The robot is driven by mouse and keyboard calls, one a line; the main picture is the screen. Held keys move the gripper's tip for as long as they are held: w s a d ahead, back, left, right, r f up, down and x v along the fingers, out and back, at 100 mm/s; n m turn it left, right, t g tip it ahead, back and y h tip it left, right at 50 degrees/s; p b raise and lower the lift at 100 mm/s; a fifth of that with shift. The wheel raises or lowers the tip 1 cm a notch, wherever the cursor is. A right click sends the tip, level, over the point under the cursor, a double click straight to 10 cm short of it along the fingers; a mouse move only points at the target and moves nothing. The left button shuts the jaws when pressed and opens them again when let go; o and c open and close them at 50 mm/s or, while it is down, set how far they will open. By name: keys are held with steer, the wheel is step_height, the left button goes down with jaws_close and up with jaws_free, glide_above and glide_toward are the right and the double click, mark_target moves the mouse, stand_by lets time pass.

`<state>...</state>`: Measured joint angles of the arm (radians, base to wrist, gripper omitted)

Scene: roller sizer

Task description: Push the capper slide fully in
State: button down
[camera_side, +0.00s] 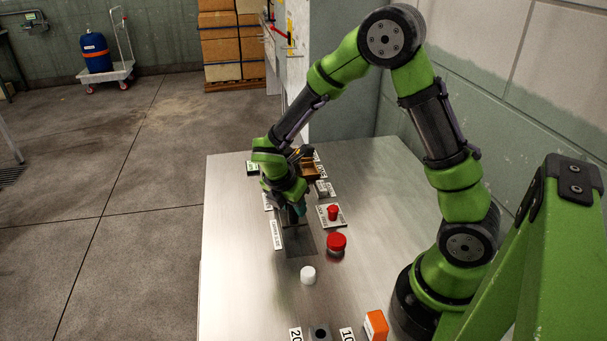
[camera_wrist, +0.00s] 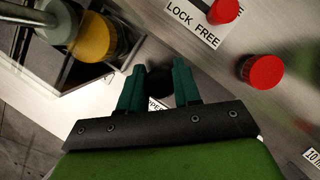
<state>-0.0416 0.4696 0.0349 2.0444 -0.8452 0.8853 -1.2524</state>
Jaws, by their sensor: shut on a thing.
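My gripper (camera_side: 294,214) reaches down to the middle of the steel table in the side view. In the wrist view, the teal fingers of my gripper (camera_wrist: 160,88) are shut on a black knob (camera_wrist: 160,76), one finger on each side of it. A partly covered white label (camera_wrist: 156,103) lies just below the knob, with only a few letters showing; the knob looks like the capper slide's handle. The rest of the slide is hidden by the fingers and wrist. How far in the slide sits cannot be told.
A red knob (camera_side: 333,212) stands on a plate marked LOCK FREE (camera_wrist: 192,22). A red-capped jar (camera_side: 336,243), white cap (camera_side: 308,275) and orange block (camera_side: 376,325) stand nearer the front. A yellow cylinder (camera_wrist: 96,38) is close to my gripper. The table's left front is clear.

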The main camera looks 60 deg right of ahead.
steer(key=shift+w+d, duration=0.8)
steer(key=shift+w, duration=0.1)
steer(key=c, duration=0.8)
jaws_free()
steer(key=shift+s+r, duration=0.1)
steer(key=v, duration=1.6)
steer(key=shift+a+r, duration=0.1)
steer(key=shift+r, duration=0.25)
